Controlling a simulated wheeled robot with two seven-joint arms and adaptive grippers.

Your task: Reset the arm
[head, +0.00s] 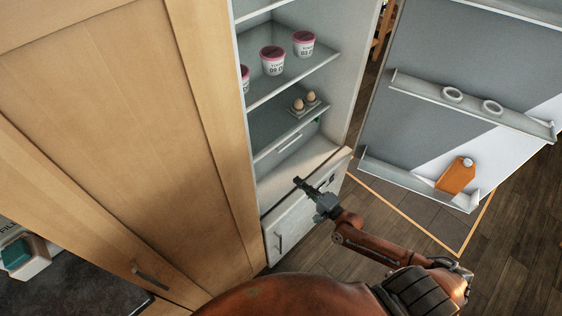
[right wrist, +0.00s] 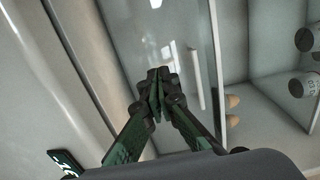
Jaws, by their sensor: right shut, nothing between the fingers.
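My right gripper (head: 298,182) is in front of the open fridge (head: 341,90), at the height of its lower part. In the right wrist view the fingers of the right gripper (right wrist: 157,75) meet at their tips. It is shut and empty, and nothing shows between the fingers. My right arm (head: 370,240) reaches up and left from the lower right of the head view. My left gripper is not in view.
The fridge door (head: 440,60) stands open at right, with an orange carton (head: 456,177) on its lower shelf. Pink-lidded tubs (head: 272,62) and eggs (head: 298,104) sit on fridge shelves. A wooden cabinet (head: 110,120) fills the left. A teal-and-white object (head: 18,252) lies lower left.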

